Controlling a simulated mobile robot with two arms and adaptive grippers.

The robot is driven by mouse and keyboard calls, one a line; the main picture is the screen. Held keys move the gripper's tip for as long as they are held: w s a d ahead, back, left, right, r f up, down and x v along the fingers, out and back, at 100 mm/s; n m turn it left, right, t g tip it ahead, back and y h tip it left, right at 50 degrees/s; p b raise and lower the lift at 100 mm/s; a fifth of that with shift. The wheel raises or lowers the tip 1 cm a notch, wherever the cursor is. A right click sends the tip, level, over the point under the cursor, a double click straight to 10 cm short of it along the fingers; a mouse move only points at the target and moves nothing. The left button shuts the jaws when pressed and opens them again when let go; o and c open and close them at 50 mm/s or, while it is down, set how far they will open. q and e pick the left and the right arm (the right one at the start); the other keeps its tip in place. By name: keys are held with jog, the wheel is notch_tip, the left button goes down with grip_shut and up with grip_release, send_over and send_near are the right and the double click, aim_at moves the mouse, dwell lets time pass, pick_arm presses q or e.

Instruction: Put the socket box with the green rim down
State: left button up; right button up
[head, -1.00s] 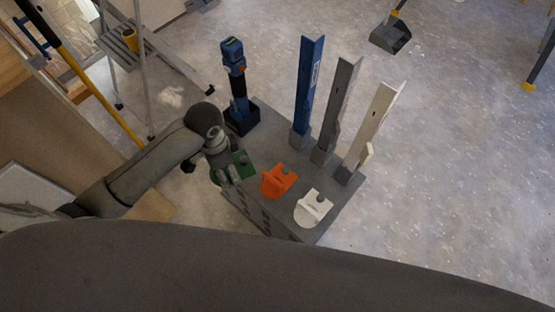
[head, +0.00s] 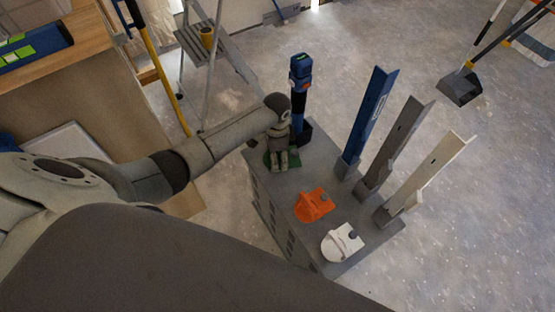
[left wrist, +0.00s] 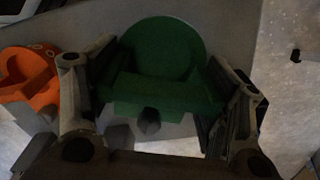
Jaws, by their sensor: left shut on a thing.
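My left gripper (head: 284,163) is at the left back part of the grey cart top. It is shut on a green piece (head: 267,157), mostly hidden by the gripper in the head view. In the left wrist view the green piece (left wrist: 165,48) has a round plate and a crossbar between my two fingers. A socket box with a green rim is not clearly recognisable apart from this piece. I cannot tell whether the piece touches the cart top. My right gripper is not in view.
The grey cart (head: 280,190) carries an orange piece (head: 313,206), a white piece (head: 341,243), a blue-and-black tool (head: 300,85) and upright blue (head: 370,115), grey (head: 397,147) and white (head: 428,178) profiles. A stepladder (head: 208,45) stands behind. Open floor lies right.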

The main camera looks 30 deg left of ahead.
pick_arm(q)
jog(key=shift+w+f, duration=0.3)
jog(key=shift+f, duration=0.1)
jog(key=shift+a+f+b, duration=0.1)
jog(key=shift+f+b, duration=0.25)
jog(key=shift+f, duration=1.15)
jog(key=o, duration=1.3)
jog(key=shift+o, duration=0.2)
